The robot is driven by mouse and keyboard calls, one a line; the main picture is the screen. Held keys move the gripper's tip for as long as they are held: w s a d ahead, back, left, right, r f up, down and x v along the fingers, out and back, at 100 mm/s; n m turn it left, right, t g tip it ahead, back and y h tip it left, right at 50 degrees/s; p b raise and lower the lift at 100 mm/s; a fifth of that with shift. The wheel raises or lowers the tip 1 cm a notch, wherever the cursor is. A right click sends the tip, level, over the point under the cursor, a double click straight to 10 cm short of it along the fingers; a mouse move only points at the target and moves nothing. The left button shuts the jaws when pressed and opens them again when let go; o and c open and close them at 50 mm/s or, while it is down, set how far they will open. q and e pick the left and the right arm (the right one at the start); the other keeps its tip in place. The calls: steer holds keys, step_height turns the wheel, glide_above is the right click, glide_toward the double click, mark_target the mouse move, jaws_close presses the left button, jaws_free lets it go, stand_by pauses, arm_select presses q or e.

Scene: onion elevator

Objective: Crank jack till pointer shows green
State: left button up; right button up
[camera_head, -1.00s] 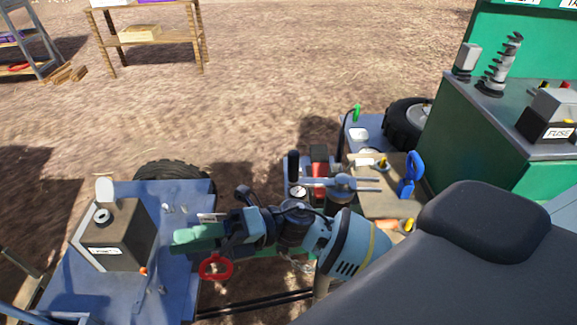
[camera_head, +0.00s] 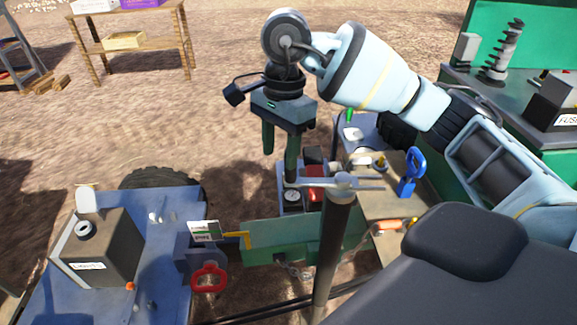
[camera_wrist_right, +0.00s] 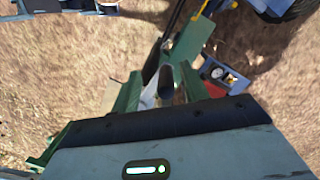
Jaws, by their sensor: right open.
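The jack is a dark upright post (camera_head: 334,235) with a grey crank arm (camera_head: 352,184) across its top. My right gripper (camera_head: 280,150) points down at the crank's left end, its green fingers open. In the right wrist view the crank's black grip (camera_wrist_right: 166,82) shows between the spread fingers; I cannot tell whether they touch it. In the head view a finger mostly hides this grip. A yellow pointer (camera_head: 238,236) sits at the left end of a green beam, beside a small marked card (camera_head: 204,231). Its exact reading is too small to tell. My left gripper is not in view.
A blue trailer deck (camera_head: 165,235) with a dark box (camera_head: 98,250) is at left. A red ring handle (camera_head: 208,278) hangs below the card. A blue handle (camera_head: 412,172) stands right of the jack. A green cabinet (camera_head: 520,55) and wooden shelf (camera_head: 130,40) stand farther off.

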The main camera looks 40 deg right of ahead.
steer(key=d, duration=0.1)
steer(key=d+r+h, duration=0.1)
steer(key=d, duration=0.1)
steer(key=shift+w+r, duration=0.25)
steer(key=shift+r, duration=0.15)
steer(key=shift+a+f, duration=0.1)
steer(key=shift+f, duration=3.8)
steer(key=shift+c, duration=0.5)
jaws_close()
